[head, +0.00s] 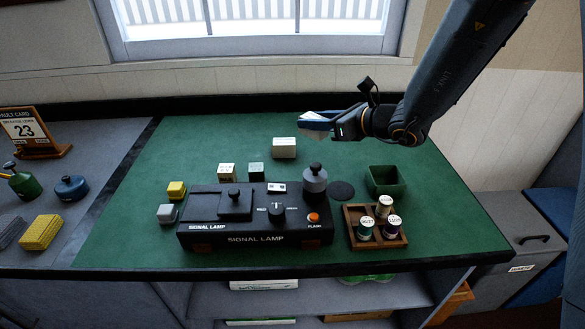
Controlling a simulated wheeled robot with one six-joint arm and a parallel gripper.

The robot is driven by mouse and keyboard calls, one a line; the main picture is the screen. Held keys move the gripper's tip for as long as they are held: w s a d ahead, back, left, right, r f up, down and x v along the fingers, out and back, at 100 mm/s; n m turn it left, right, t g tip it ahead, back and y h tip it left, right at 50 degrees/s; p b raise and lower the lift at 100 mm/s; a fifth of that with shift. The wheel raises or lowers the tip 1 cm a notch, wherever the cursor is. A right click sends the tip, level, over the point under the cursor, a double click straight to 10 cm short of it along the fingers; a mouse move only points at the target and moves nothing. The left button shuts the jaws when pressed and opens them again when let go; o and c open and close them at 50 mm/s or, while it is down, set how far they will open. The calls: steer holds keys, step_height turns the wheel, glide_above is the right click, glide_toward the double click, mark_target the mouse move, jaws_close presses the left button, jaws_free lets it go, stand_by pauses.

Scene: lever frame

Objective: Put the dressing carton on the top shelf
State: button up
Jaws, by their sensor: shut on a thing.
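My gripper (318,122), with blue fingers, is high over the back right of the green bench top. It is shut on a small pale thing (316,115), mostly hidden by the fingers; it may be the dressing carton, but no label can be read. Shelves show below the bench front, with the upper shelf (215,297) partly in view under the bench edge. A white carton (263,284) with a green edge and a green-and-white pack (365,279) are on that shelf. Their depths are hidden by the bench top.
The signal lamp box (255,239) fills the front middle of the bench. Around it are a cream block (284,148), small cubes, a green bin (386,181) and a wooden tray (352,228) with reels. The back left of the green top is clear.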

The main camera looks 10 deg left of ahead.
steer(key=shift+w+f, duration=0.1)
steer(key=shift+f, duration=0.8)
steer(key=shift+f+p, duration=1.05)
steer(key=shift+f, duration=3.8)
steer(key=shift+f, duration=0.2)
steer(key=o, duration=1.1)
steer(key=shift+r, duration=0.15)
